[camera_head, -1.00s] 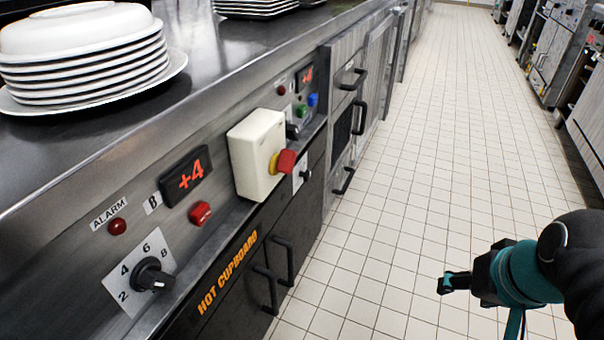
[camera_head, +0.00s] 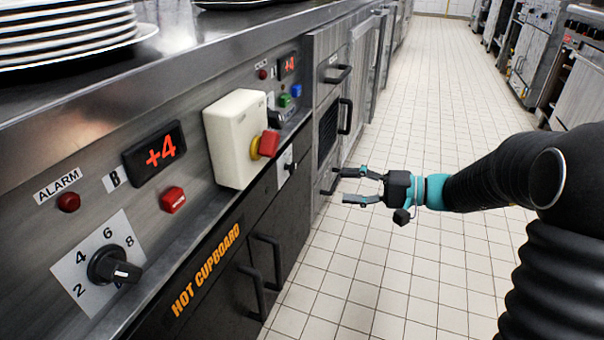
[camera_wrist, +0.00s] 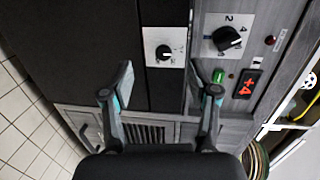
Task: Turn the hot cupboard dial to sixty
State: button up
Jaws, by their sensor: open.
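A black dial (camera_head: 112,266) on a white plate marked 2, 4, 6, 8 is at the lower left in the head view, by the orange HOT CUPBOARD lettering (camera_head: 206,270). Its grip points to the lower right. A smaller dial (camera_head: 288,165) sits on a white plate on the dark front farther along. The wrist view shows a small white-plated dial (camera_wrist: 164,50) ahead between the fingers, and a numbered dial (camera_wrist: 228,38) to its right. My gripper (camera_head: 343,186) is open and empty over the aisle, apart from the panel; its fingers (camera_wrist: 160,80) frame the wrist view.
A white box with a red and yellow stop button (camera_head: 234,138) juts from the panel. Door handles (camera_head: 270,258) stick out below and farther along. Stacked plates (camera_head: 65,32) stand on the counter. The tiled aisle (camera_head: 400,265) is clear; more units line its right side.

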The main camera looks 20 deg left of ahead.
aim_at(296, 169)
jog(key=shift+m+t+y, duration=0.3)
jog(key=shift+t+y, duration=0.2)
jog(key=shift+y, duration=0.3)
jog(key=w+a, duration=0.1)
jog(key=a, duration=0.3)
jog(key=w+a+f, duration=0.1)
jog(key=w+a, duration=0.1)
jog(key=a, duration=0.3)
jog(key=w+a+b, duration=0.1)
jog(key=w+a, duration=0.1)
jog(key=a, duration=0.3)
jog(key=shift+f, duration=0.35)
grip_shut()
